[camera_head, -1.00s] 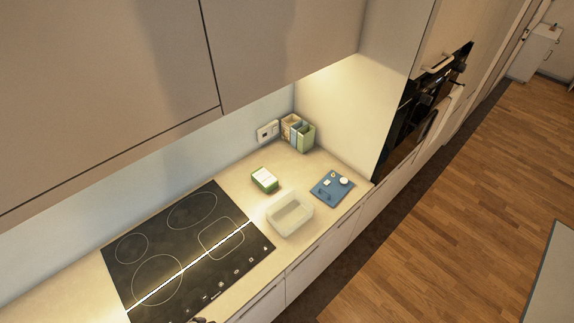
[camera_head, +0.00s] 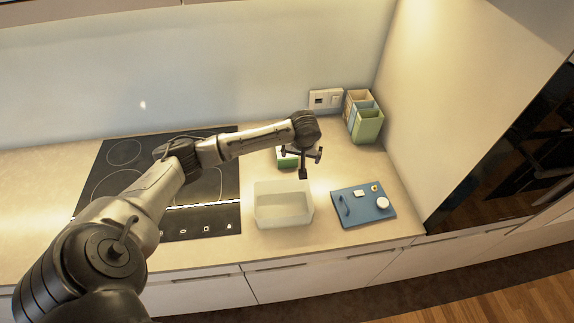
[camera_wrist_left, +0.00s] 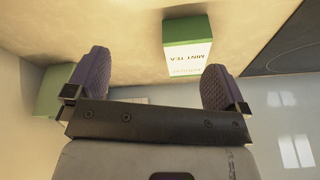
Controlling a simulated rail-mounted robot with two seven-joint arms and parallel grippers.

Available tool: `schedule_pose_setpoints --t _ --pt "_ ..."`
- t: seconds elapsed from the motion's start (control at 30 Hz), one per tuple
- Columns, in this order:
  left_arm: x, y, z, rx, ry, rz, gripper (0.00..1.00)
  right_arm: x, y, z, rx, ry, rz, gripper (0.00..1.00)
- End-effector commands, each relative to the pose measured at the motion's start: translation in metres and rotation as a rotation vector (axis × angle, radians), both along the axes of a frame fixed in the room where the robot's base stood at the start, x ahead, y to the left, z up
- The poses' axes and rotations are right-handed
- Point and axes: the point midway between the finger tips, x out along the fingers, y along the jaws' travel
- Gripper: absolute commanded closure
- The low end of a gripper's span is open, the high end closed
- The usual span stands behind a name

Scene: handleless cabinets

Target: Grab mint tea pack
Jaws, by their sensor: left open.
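The mint tea pack (camera_head: 287,160) is a green and white box on the counter, partly hidden behind my left gripper in the head view. In the left wrist view the mint tea pack (camera_wrist_left: 187,47) shows its "MINT TEA" lettering, beyond the fingertips and nearer the right finger. My left gripper (camera_head: 302,164) is over the counter in front of the pack. It also shows in the left wrist view (camera_wrist_left: 150,82), with its two fingers wide apart and nothing between them. My right gripper is in neither view.
A translucent bin (camera_head: 284,222) stands in front of the pack. A blue board (camera_head: 364,211) with small items lies to its right. A divided green organizer (camera_head: 368,126) stands in the back corner near a wall socket (camera_head: 325,99). A black cooktop (camera_head: 220,180) is at left.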

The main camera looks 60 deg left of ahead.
Motion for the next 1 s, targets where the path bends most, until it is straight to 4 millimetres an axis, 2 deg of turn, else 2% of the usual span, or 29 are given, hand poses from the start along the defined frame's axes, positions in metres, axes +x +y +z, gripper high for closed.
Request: schedule_pose_setpoints --t 0.03,0.1,0.2,0.3,0.43,0.73,1.0 --pt "0.005 0.024 -0.001 0.006 -0.018 0.080 0.00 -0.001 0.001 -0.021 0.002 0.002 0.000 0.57" --pt "0.008 0.047 0.008 0.003 -0.035 0.170 0.00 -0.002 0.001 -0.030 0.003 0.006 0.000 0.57" --pt "0.010 0.069 0.019 -0.004 -0.054 0.264 0.00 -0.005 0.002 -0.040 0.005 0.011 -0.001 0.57" --pt "0.010 0.083 0.023 -0.010 -0.066 0.320 0.00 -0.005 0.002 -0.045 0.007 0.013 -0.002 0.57" --pt "0.011 0.093 0.010 -0.013 -0.069 0.348 0.00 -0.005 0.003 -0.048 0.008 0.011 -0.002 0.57" --pt "0.017 0.106 -0.036 -0.015 -0.071 0.347 0.00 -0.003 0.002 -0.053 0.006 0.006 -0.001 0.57" --pt "0.019 0.110 -0.052 -0.014 -0.072 0.345 0.00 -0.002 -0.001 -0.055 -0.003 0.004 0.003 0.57"
